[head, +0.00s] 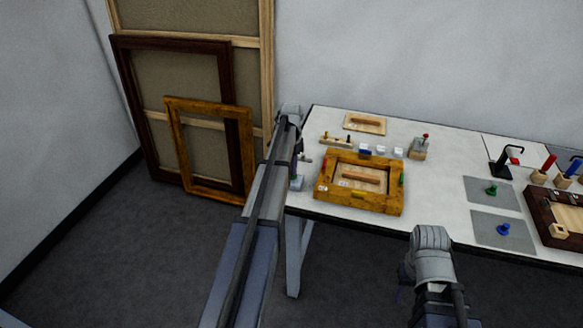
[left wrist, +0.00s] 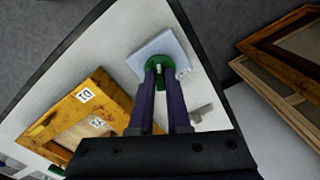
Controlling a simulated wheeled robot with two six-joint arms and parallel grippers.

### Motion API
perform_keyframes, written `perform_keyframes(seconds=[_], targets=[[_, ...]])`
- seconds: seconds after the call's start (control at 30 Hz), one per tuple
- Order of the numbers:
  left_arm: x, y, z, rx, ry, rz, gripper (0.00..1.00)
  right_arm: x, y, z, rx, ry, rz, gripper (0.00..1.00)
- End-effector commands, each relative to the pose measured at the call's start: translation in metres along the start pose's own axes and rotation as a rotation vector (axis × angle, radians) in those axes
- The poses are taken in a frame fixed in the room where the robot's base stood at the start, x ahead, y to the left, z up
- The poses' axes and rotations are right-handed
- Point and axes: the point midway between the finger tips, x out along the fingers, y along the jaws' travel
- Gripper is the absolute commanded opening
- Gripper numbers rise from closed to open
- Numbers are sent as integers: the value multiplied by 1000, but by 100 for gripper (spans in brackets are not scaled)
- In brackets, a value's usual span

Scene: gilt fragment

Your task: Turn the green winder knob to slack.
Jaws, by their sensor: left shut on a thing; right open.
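The green winder knob (left wrist: 160,68) sits on a pale grey square block (left wrist: 150,50) in the left wrist view. My left gripper (left wrist: 165,76) is shut on the knob, with one finger on each side of it. In the head view my left gripper (head: 297,158) is at the left end of the table, over the small grey block (head: 297,184); the knob is hidden there. My right gripper (head: 404,282) is open and partly hidden behind its own wrist, in front of the table, away from the knob.
A gilt frame (head: 333,198) lies right of the block. Small white blocks (head: 381,149) and a red-topped device (head: 419,150) stand behind it. Green (head: 491,189) and blue (head: 503,229) knobs rest on grey mats farther right. Picture frames (head: 180,150) lean on the wall.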

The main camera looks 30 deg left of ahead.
Motion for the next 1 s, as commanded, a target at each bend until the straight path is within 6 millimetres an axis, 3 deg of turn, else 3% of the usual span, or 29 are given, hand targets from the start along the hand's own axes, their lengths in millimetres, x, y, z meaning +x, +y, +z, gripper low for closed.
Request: perform_keyframes(seconds=[1.0], targets=[[0, 0, 0, -964, 0, 0, 0, 0, 0, 0, 0, 0, 0, 50]])
